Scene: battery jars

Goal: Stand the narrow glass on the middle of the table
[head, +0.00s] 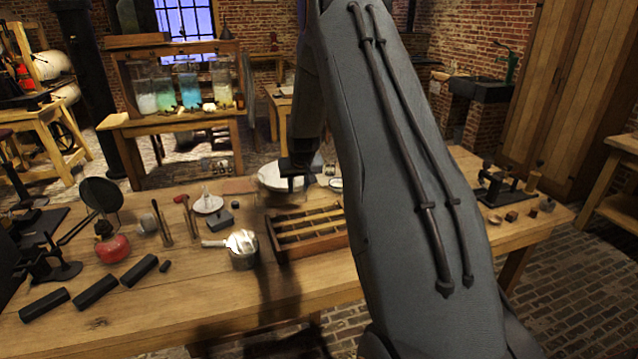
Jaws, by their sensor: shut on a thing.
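My gripper (292,184) is the dark shape at the end of my arm, above the far middle part of the wooden table (190,290), in front of a round white dish (272,180). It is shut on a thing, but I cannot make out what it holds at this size. I cannot pick out the narrow glass for certain. A small clear upright piece (206,194) stands on a small white saucer (209,207) left of the gripper. My arm hides the right middle of the table.
A compartmented wooden tray (283,256) lies mid-table, with a metal pot (243,258) to its left. Dark bars (95,291), a red round object (112,248) and a black-framed disc (101,195) are at left. A dark apparatus (502,188) stands at right.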

